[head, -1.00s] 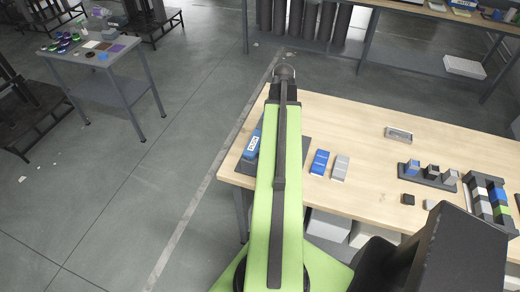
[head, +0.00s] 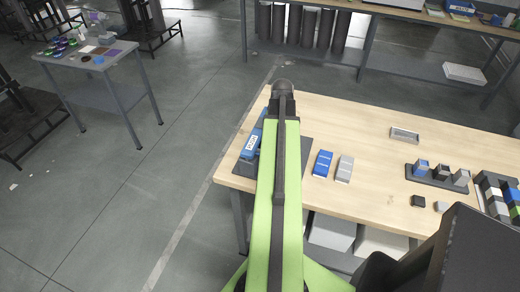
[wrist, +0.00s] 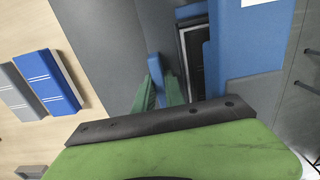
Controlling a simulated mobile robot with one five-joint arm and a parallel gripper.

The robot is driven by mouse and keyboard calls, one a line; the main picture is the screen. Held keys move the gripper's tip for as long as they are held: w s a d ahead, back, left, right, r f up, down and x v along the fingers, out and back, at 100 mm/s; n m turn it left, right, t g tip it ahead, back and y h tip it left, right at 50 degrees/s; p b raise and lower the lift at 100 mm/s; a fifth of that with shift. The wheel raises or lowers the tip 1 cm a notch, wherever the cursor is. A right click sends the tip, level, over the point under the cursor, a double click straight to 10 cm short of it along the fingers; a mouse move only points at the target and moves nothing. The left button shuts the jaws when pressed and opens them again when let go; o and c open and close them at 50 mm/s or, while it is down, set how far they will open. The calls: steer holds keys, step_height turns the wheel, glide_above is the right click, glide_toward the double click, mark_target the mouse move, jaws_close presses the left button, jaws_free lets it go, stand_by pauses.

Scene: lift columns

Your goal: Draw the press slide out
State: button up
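The blue press (head: 251,146) with a white label stands on a dark mat (head: 300,150) at the table's left end, partly behind my arm in the head view. In the wrist view, the press's blue body (wrist: 232,55) fills the upper right, with a dark, light-edged slot or slide (wrist: 194,58) beside it. I cannot tell clearly which part is the slide. In the head view, my arm hides the gripper.
A shallow grey tray (head: 404,135) and a dark holder with several small blocks (head: 436,178) stand farther right. A side table (head: 95,60) stands at the upper left across open floor.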

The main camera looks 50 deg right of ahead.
jaws_close()
steer(key=shift+s+d, duration=0.55)
steer(key=shift+s, duration=1.25)
steer(key=shift+s+d, duration=0.55)
steer(key=shift+s, duration=1.2)
steer(key=shift+s+d, duration=0.55)
steer(key=shift+s, duration=1.25)
steer(key=o, duration=0.5)
jaws_free()
step_height(320, 180, up, 7)
steer(key=p, duration=0.7)
